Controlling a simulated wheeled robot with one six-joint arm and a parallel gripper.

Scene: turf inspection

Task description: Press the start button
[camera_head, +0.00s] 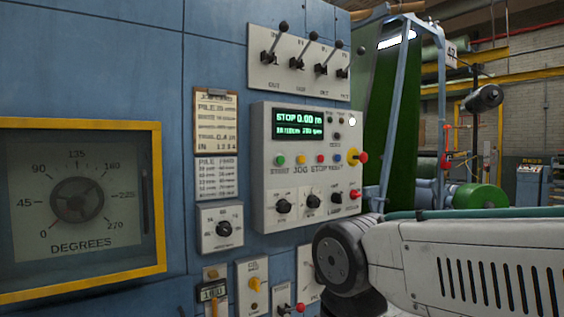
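The start button (280,160) is a small green round button above a label that appears to read START. It is the leftmost in a row on the pale control panel (262,200). To its right are an orange jog button (300,160), a red stop button (320,159) and a blue button (337,158). The display (299,125) above the row shows green text reading STOP 0.00 m. My white arm reaches in from the lower right, its dark joint below and right of the panel. My gripper is not visible, and nothing covers the start button.
A red knob on a yellow base (358,157) sticks out at the panel's right. A lever plate (298,64) with several black-knobbed levers is above. A yellow-framed dial (78,200) is at left. A green turf roll (478,196) and blue frame stand behind, at right.

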